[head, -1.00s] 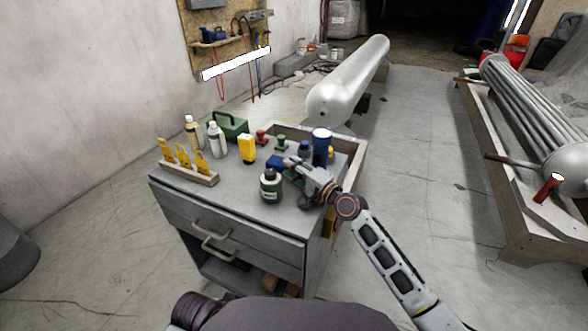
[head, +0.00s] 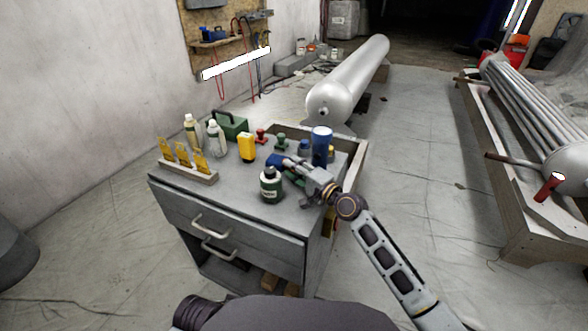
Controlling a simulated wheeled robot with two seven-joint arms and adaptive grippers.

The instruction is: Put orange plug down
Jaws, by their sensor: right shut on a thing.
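My right gripper (head: 280,162) is low over the right part of the grey cabinet top (head: 235,198), behind a dark green bottle (head: 271,186). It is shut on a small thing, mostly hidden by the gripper. Blue shows at the fingertips; I cannot tell whether it is the held thing or the fingers. No orange plug can be made out. Small red (head: 262,136), green (head: 281,143) and blue (head: 304,149) pieces stand just beyond the gripper. I cannot tell if the held thing touches the top. My left gripper is not in view.
A tall blue can (head: 320,147) stands close beside the gripper. A yellow item (head: 247,148), two white bottles (head: 216,140), a green toolbox (head: 231,125) and a wooden holder with yellow tools (head: 187,172) fill the back and left. The cabinet's front left top is clear.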

